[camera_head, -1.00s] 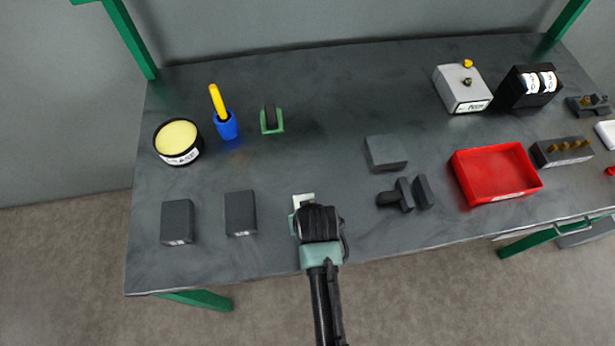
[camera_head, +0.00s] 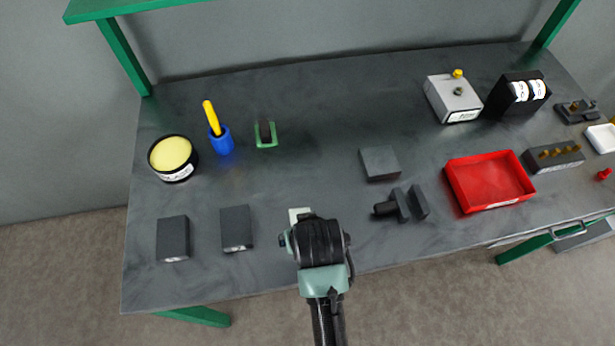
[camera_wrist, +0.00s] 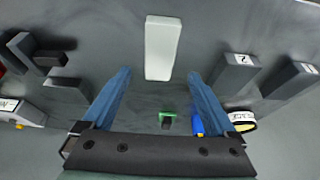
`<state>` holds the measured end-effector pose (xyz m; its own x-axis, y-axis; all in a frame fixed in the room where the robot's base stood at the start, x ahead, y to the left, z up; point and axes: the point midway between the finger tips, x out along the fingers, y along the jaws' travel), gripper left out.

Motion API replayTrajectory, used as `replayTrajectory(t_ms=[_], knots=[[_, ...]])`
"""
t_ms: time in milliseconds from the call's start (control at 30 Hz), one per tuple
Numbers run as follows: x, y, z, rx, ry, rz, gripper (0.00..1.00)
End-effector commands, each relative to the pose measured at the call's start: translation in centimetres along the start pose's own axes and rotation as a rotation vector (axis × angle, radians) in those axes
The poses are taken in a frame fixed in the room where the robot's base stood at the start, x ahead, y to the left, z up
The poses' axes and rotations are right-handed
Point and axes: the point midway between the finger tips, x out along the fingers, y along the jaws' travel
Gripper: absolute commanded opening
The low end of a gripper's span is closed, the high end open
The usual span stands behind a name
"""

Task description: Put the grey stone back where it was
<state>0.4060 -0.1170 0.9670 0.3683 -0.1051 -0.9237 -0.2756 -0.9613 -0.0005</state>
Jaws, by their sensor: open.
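A pale grey, oblong stone (camera_wrist: 162,48) lies on the bench in the wrist view, ahead of my gripper (camera_wrist: 158,76). My gripper is open, its two blue fingers spread apart and empty, roughly in line with the stone's sides. In the head view the stone (camera_head: 299,214) shows only a pale end past my wrist, and the fingertips are hidden. A flat grey square slab (camera_head: 380,163) lies right of centre; it also shows in the wrist view (camera_wrist: 68,87). I cannot tell for sure which of these two is the grey stone.
Two dark blocks (camera_head: 172,238) (camera_head: 236,228) stand left of my gripper. A dark vise-like piece (camera_head: 402,204) and a red tray (camera_head: 490,182) are to the right. A yellow-topped tin (camera_head: 172,157), blue holder (camera_head: 221,140) and green dispenser (camera_head: 265,134) stand behind left.

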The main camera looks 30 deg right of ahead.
Motion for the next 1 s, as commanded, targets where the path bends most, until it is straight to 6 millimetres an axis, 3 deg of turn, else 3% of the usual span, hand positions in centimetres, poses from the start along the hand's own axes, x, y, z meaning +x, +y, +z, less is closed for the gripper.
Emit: replayTrajectory(t_ms=[100, 300, 633, 700, 767, 867, 967, 1000], knots=[[-2.2, 0.0, 0.0, 0.000, 0.003, 0.000, 0.92], [-4.5, 0.0, 0.0, 0.001, 0.001, 0.000, 0.92], [-5.1, 0.0, 0.0, 0.000, 0.001, 0.000, 0.92], [-5.4, -0.1, -0.8, -0.003, 0.024, 0.000, 0.92], [-6.1, -0.4, -2.6, -0.012, 0.080, -0.002, 0.92], [-8.9, -1.5, -8.3, -0.036, 0.260, -0.009, 0.92], [-14.6, -3.6, -15.7, -0.067, 0.528, -0.030, 0.92], [-17.5, -4.5, -18.5, -0.078, 0.644, -0.042, 0.92]])
